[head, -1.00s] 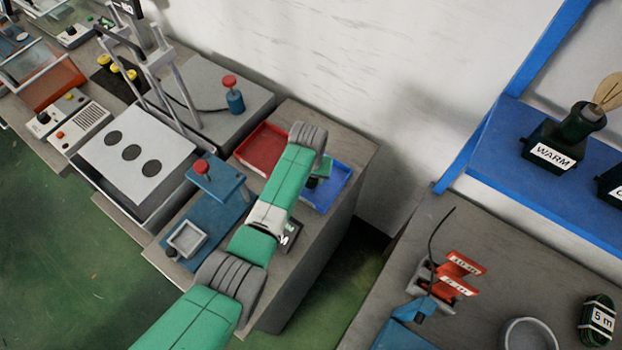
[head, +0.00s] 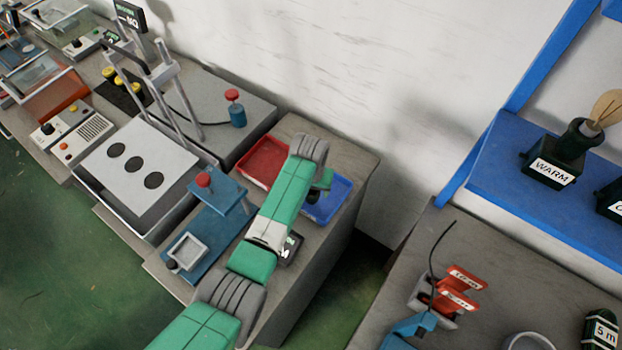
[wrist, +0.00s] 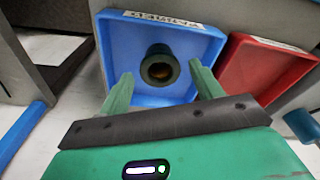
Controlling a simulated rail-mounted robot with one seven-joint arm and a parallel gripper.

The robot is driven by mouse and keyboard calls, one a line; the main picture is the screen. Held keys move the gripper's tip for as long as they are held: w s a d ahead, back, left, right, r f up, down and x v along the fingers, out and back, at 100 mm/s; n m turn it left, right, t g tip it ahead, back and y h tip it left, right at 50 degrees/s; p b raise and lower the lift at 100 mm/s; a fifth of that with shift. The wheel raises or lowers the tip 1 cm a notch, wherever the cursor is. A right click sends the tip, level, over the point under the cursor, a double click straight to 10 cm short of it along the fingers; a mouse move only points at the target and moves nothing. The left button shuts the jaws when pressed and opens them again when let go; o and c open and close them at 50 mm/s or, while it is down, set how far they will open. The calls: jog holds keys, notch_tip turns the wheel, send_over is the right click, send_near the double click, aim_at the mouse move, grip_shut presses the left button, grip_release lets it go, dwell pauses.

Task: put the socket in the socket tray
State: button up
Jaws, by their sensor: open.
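The dark green round socket (wrist: 151,60) stands upright in the blue tray (wrist: 115,40), its open end facing the wrist camera. My gripper (wrist: 161,76) is open, with one green finger on each side of the socket and a visible gap to each. I cannot tell how far above the tray floor the fingertips are. In the head view my gripper (head: 319,183) is over the blue tray (head: 341,190) at the end of the bench; my arm hides much of it. The tray's label is upside down and unreadable in the wrist view.
A red tray (head: 262,158) sits directly beside the blue one and looks empty where visible. A blue fixture with a red knob (head: 203,180) stands left of my arm. A press with a grey plate (head: 137,165) is farther left. The wall is behind.

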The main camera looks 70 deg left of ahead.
notch_tip(320, 180, up, 9)
jog(key=p, duration=0.1)
jog(key=shift+s+d, duration=0.3)
jog(key=shift+d, duration=0.15)
jog(key=w+d+r+m+t+y, duration=0.2)
jog(key=w+d+r+t, duration=0.25)
jog(key=w+r, duration=0.5)
jog(key=w+d+r+m+t+y, duration=0.25)
jog(key=w+d+r, duration=0.35)
jog(key=w+r, duration=0.35)
jog(key=w+d+r+m+t, duration=0.25)
jog(key=d+r+t, duration=0.35)
jog(key=d+r, duration=0.75)
jog(key=s+d+r+m+t+h, duration=0.1)
jog(key=s+d+r+t+h, duration=0.1)
jog(key=s+d+r, duration=0.3)
jog(key=s+d+r+m+t+h, duration=0.1)
jog(key=s+d+r+t, duration=0.4)
jog(key=r, duration=0.8)
jog(key=s+d+r+m+t+h, duration=0.2)
jog(key=s+d+r+t, duration=0.2)
jog(key=d+r, duration=0.5)
jog(key=shift+s+d+h, duration=0.35)
jog(key=shift+s, duration=0.4)
